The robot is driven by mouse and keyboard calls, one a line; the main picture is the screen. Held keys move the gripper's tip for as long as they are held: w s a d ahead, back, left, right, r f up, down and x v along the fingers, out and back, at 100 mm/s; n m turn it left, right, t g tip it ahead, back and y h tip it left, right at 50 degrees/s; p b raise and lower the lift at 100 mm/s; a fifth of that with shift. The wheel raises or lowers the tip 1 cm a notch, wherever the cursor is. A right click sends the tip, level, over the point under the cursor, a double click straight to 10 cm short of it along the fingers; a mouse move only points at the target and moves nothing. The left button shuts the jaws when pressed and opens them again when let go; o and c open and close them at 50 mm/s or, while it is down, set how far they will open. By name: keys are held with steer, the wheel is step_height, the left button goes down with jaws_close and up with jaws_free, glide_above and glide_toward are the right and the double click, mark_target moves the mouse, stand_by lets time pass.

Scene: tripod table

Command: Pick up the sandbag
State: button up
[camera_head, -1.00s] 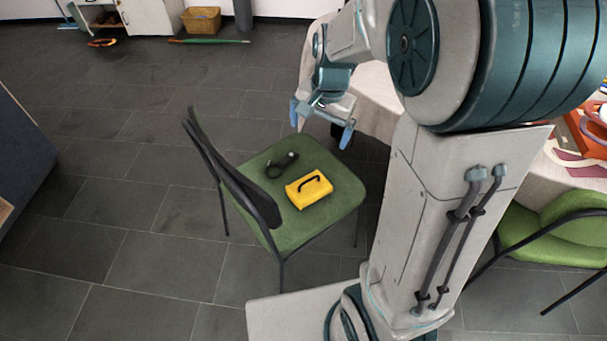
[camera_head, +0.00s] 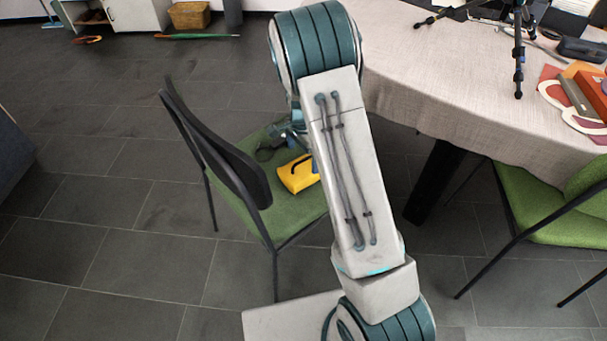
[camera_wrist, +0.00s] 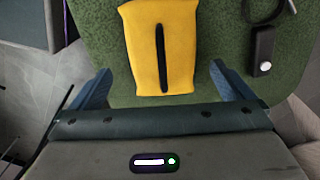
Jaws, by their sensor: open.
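The yellow sandbag (camera_head: 297,175) with a black strap handle lies on the green seat of a chair (camera_head: 290,217). In the head view my arm hides its right side. In the wrist view the sandbag (camera_wrist: 160,50) lies beyond my gripper (camera_wrist: 165,80), roughly centred between the two blue fingers, with its strap running lengthwise. The fingers are apart and nothing is between them that I can see held. In the head view only part of my gripper shows, behind my arm and above the seat. The height of the fingers over the sandbag is hard to tell.
A black item with a cable (camera_wrist: 264,50) lies on the seat right of the sandbag in the wrist view. The chair's dark backrest (camera_head: 215,140) rises left of the seat. A cloth-covered table (camera_head: 430,85) stands to the right, with another green chair (camera_head: 560,205) beside it.

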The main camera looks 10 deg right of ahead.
mark_target(303, 167)
steer(key=f+b, duration=0.1)
steer(key=f, duration=0.3)
steer(key=f+b, duration=0.1)
steer(key=f, duration=0.2)
steer(key=shift+w+d+f, duration=0.15)
steer(key=shift+w+f, duration=0.05)
steer(key=shift+f, duration=0.2)
steer(key=shift+r, duration=0.1)
steer(key=c, duration=1.3)
steer(key=shift+r, duration=0.1)
